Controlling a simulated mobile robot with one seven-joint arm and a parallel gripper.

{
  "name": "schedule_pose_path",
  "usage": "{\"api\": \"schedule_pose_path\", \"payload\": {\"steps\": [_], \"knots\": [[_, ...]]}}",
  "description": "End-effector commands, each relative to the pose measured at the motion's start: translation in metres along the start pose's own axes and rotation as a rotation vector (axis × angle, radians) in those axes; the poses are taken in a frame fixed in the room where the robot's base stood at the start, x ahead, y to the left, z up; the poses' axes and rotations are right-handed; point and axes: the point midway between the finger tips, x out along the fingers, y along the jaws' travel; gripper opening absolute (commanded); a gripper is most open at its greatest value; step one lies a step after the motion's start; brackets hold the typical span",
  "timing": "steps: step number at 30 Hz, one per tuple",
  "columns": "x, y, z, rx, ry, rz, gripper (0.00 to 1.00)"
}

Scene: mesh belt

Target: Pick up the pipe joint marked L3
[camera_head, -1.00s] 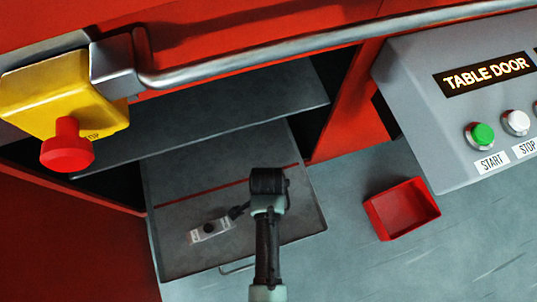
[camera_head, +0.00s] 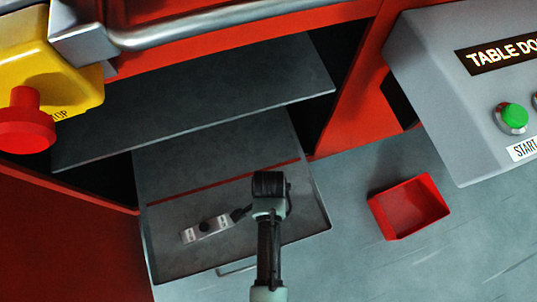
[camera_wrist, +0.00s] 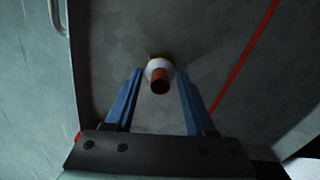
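In the wrist view a small pipe joint (camera_wrist: 158,70), white with a brown open end facing the camera and a yellowish edge behind, stands on the grey tray (camera_wrist: 120,40). No L3 mark is readable. My gripper (camera_wrist: 160,73) is open, its two blue fingers on either side of the joint with a narrow gap at each side. In the head view my arm's end hangs over the tray (camera_head: 165,255); the fingertips and the joint cannot be made out there.
A red line (camera_head: 225,182) crosses the tray. A grey shelf (camera_head: 190,105) lies behind it inside the red machine. A red bin (camera_head: 408,207) is on the floor at right, below the grey TABLE DOOR panel (camera_head: 440,110). A yellow stop box (camera_head: 60,85) with a red button is at upper left.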

Motion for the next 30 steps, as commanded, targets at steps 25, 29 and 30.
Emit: {"api": "schedule_pose_path", "payload": {"steps": [25,29,30], "knots": [[-0.008,0.000,0.000,0.000,0.000,0.000,0.00],[-0.028,0.000,0.000,0.000,0.000,0.000,0.00],[-0.036,0.000,0.000,0.000,0.001,-0.001,0.00]]}}
